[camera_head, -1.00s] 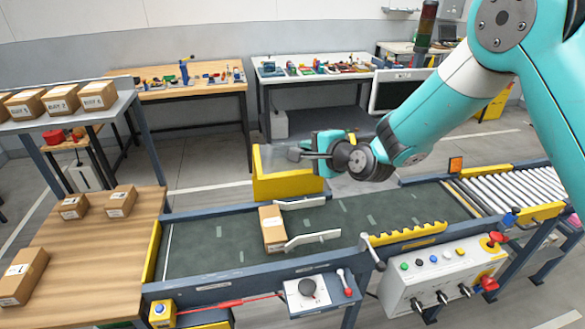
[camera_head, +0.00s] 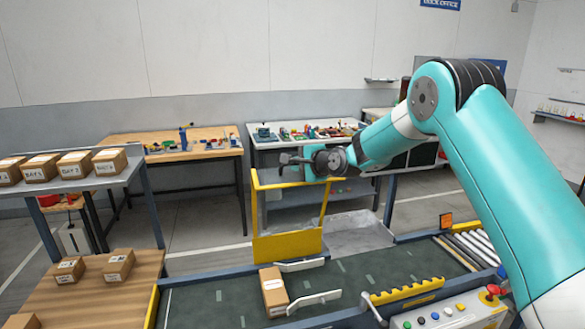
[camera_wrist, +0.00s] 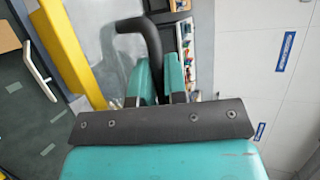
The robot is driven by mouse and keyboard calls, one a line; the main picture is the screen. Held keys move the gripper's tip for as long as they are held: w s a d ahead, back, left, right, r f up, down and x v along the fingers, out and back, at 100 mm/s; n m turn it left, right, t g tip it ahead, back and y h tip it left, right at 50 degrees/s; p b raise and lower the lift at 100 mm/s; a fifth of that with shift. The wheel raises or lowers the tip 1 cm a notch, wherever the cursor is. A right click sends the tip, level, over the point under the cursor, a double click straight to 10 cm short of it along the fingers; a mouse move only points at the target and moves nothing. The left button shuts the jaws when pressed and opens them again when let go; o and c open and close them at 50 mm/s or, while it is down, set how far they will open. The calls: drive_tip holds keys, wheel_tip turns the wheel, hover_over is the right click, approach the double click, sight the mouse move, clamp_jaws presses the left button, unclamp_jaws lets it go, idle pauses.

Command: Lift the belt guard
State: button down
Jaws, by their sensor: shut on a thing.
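The belt guard (camera_head: 288,247) is a yellow frame with a see-through middle and a solid yellow lower panel. It stands raised at the far side of the conveyor belt, seen in the head view. Its yellow edge (camera_wrist: 68,50) also shows at the left of the wrist view. My gripper (camera_head: 308,163) is at the top of the guard, shut on its dark handle (camera_head: 287,158). In the wrist view the bent black handle (camera_wrist: 138,25) rises by the teal fingers of my gripper (camera_wrist: 162,80). The exact contact is partly hidden by the fingers.
A cardboard box (camera_head: 273,291) sits on the dark belt (camera_head: 215,303) between white guide rails, just in front of the guard. A yellow toothed rail (camera_head: 405,292) and control box (camera_head: 455,314) are at right. Workbenches (camera_head: 180,148) stand behind. More boxes are at left.

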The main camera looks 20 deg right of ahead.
drive_tip(key=c, duration=1.2)
unclamp_jaws()
drive_tip(key=shift+s, duration=0.1)
drive_tip(key=shift+s+d+b, duration=0.2)
drive_tip(key=shift+s+b, duration=0.15)
drive_tip(key=shift+b, duration=0.05)
drive_tip(key=b+v, duration=0.6)
drive_tip(key=v, duration=1)
drive_tip(key=shift+s+d+r, duration=0.15)
drive_tip(key=shift+s+r, duration=0.1)
drive_tip(key=shift+c, duration=0.4)
